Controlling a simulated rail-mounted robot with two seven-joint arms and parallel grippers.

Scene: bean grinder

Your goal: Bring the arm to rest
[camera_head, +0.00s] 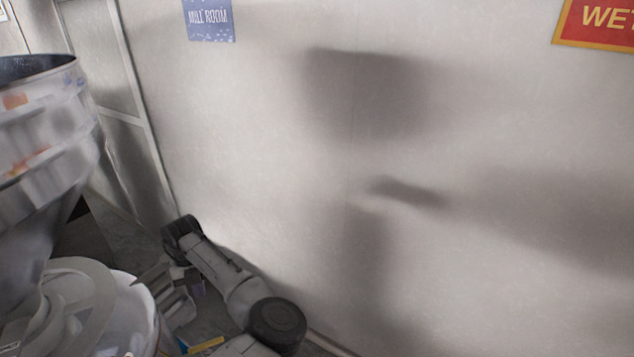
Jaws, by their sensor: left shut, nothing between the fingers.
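My left arm lies low in the head view, near the wall, and bends at a dark joint. Its left gripper (168,298) shows small at the lower left, beside the white round part of the machine. The gripper is shut and empty. Its fingertips are small and partly hard to make out, and I cannot tell whether it touches the white part. My right gripper is not in view.
A metal hopper (40,140) fills the left edge, above a white round housing (130,300). A pale wall (260,150) fills most of the view, with a blue "MILL ROOM" sign (209,20) and a red sign (600,25). A grey floor patch shows at the lower left.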

